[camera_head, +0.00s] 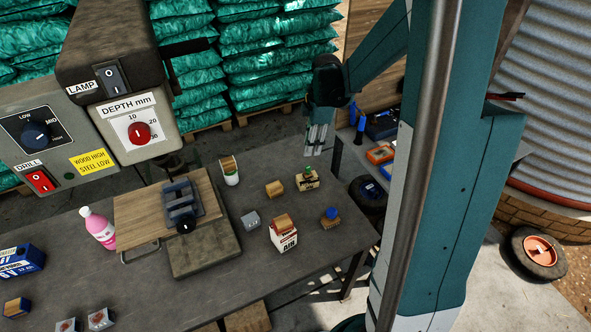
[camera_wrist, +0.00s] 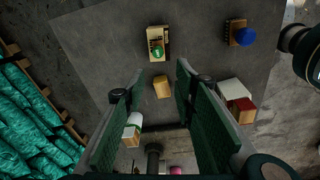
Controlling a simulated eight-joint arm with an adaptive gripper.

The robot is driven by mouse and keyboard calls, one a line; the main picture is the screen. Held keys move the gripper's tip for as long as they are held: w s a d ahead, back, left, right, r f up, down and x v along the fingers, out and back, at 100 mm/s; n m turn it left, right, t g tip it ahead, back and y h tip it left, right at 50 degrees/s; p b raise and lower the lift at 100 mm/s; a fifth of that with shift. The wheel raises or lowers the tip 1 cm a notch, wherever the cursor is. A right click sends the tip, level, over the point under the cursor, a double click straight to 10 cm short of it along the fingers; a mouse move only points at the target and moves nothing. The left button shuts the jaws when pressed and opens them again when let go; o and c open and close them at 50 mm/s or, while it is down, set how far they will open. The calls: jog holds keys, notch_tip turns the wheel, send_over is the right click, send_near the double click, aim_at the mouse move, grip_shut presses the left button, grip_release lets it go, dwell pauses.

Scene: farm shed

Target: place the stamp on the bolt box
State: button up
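A blue-knobbed piece on a brown base (camera_head: 331,218) stands near the table's right edge; it also shows in the wrist view (camera_wrist: 241,35). A small cream box (camera_head: 307,184) with a green-knobbed piece (camera_head: 307,172) on top stands behind it; the box also shows in the wrist view (camera_wrist: 154,31). I cannot tell for sure which knobbed piece is the stamp, nor read which box is the bolt box. My gripper (camera_head: 318,139) is open and empty, above the table's far right edge. In the wrist view its fingers (camera_wrist: 160,70) are well apart, with a wooden block (camera_wrist: 161,87) visible between them.
A drill machine (camera_head: 130,125) fills the upper left. The right front tabletop has some free room.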

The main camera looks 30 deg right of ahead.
jog(key=s+a+r+m+t+h, duration=0.1)
jog(key=s+a+r+m+t, duration=0.2)
jog(key=s+a+r+m, duration=0.7)
jog(key=s+a+r+m+t, duration=0.1)
jog(key=s+a+r+m, duration=0.1)
jog(key=s+a+r, duration=0.2)
jog(key=s+a+r+m+t, duration=0.2)
jog(key=s+a, duration=0.3)
jog(key=s, duration=0.5)
jog(key=shift+s+r+m+t, duration=0.35)
jog(key=shift+r+m, duration=0.35)
jog(key=shift+r, duration=0.2)
dwell(0.6)
